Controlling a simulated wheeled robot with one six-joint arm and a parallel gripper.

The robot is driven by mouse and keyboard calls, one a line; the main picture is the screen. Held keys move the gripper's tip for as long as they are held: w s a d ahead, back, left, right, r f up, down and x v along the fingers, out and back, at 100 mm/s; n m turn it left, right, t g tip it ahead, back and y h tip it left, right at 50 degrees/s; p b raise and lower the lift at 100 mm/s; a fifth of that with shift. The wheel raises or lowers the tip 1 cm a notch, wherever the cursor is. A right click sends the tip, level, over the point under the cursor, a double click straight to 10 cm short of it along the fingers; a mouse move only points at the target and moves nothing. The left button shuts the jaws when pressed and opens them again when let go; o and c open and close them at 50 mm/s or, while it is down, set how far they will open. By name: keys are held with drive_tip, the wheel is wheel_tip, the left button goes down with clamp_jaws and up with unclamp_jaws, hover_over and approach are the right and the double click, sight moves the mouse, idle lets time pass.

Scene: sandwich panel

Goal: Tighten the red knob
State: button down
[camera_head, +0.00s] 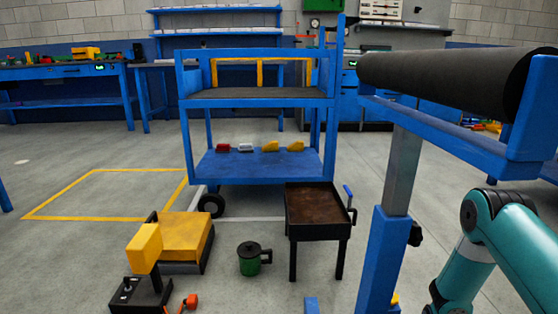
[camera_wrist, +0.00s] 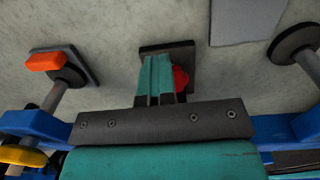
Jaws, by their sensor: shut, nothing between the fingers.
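The red knob (camera_wrist: 181,78) shows in the wrist view just right of my fingers, which partly hide it. It sits in front of a dark square plate (camera_wrist: 186,51). My gripper (camera_wrist: 156,60) is shut and empty, its teal fingers together and overlapping the plate in the picture. I cannot tell whether the fingers touch the knob. In the head view my teal arm shows at the lower right, but the gripper and this knob are not clearly visible there.
In the wrist view, an orange handle (camera_wrist: 46,62) sits at the left and a dark round part (camera_wrist: 294,44) at the upper right. Blue rails flank my gripper. In the head view, a blue stand holds a dark pipe (camera_head: 440,80); a blue cart (camera_head: 262,177) stands behind.

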drive_tip(key=shift+s+f+g, duration=0.3)
drive_tip(key=shift+s+f, duration=0.4)
drive_tip(key=shift+s, duration=0.35)
drive_tip(key=shift+d, duration=0.35)
drive_tip(key=shift+r+p, duration=0.35)
drive_tip(key=shift+p, duration=0.1)
drive_tip(key=r+p, duration=0.1)
drive_tip(key=r, duration=0.1)
drive_tip(key=r+p, duration=0.1)
drive_tip(key=p, duration=0.1)
drive_tip(key=r+p, duration=0.2)
drive_tip(key=shift+w+r, duration=0.3)
